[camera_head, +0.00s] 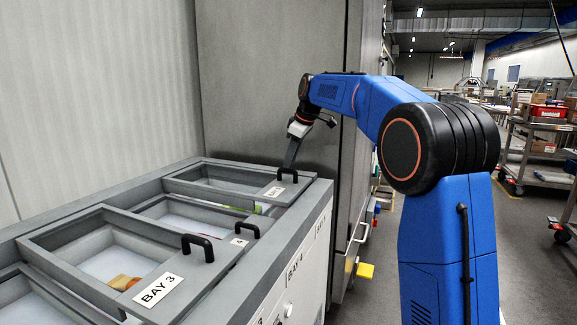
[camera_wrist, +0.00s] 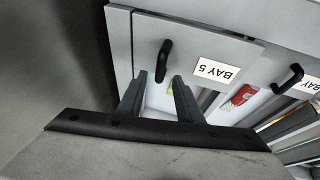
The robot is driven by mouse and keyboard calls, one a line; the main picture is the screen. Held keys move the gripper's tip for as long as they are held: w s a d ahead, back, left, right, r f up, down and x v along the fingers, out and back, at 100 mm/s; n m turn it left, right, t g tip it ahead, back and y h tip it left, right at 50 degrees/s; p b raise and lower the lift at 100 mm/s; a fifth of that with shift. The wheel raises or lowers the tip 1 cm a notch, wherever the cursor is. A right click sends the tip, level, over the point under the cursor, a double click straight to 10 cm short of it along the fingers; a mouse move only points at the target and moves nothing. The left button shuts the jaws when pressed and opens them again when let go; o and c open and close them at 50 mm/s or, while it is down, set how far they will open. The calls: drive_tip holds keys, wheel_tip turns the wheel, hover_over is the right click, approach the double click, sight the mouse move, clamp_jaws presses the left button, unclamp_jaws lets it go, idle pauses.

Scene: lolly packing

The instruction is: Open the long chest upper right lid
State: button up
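The long grey chest (camera_head: 318,190) has several sliding lids in a row. The far lid (camera_head: 215,196), labelled BAY 5 in the wrist view (camera_wrist: 125,50), lies flat and looks closed. Its black handle (camera_head: 287,174) stands at the lid's right end; the handle also shows in the wrist view (camera_wrist: 164,60). My gripper (camera_head: 291,155) points down just above this handle. In the wrist view my gripper (camera_wrist: 160,80) has its two dark fingers apart, with the handle's near end appearing between the tips. I see no grip on it.
The BAY 3 lid (camera_head: 157,291) and its handle (camera_head: 198,247) are nearer, with the BAY 4 handle (camera_head: 247,228) between. A tall grey cabinet (camera_head: 270,90) stands right behind the chest's far end. Colourful packs lie inside the bays.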

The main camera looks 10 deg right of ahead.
sight(288, 170)
drive_tip(key=shift+x, duration=1.8)
clamp_jaws()
